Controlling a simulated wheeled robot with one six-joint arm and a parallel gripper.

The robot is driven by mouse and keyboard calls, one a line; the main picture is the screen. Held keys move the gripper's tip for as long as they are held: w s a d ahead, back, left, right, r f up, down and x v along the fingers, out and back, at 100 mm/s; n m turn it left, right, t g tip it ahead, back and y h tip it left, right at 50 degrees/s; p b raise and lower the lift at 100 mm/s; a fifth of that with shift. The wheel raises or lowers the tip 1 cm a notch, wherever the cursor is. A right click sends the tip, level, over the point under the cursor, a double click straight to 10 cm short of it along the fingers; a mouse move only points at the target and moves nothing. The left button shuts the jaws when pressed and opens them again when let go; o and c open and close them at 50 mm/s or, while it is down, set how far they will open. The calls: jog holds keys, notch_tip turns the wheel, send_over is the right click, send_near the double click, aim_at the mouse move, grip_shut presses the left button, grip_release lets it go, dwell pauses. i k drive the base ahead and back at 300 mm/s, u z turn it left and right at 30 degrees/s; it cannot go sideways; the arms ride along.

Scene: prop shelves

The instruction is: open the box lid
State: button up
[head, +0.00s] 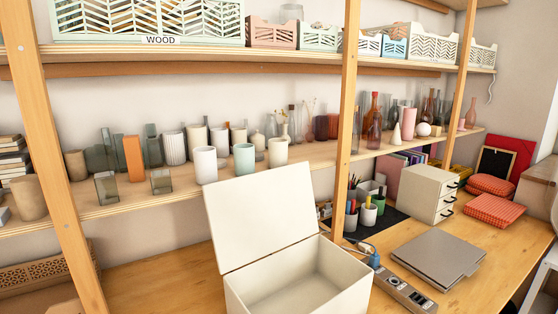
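A cream box (300,277) stands on the wooden desk at the bottom middle of the head view. Its lid (262,217) is raised, standing up and leaning back from the rear edge, and its inner face is toward me. The inside of the box shows and looks empty. The lower front of the box is cut off by the picture's edge. My gripper is not in view.
A shelf of vases and cups (244,158) runs just behind and above the lid. A wooden post (346,120) rises behind the box. A power strip (403,291), a grey laptop-like slab (438,258) and a drawer unit (430,194) are to the right.

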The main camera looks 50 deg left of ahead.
aim_at(252, 217)
jog(key=u, duration=0.5)
jog(key=i, duration=0.75)
jog(key=u, duration=0.8)
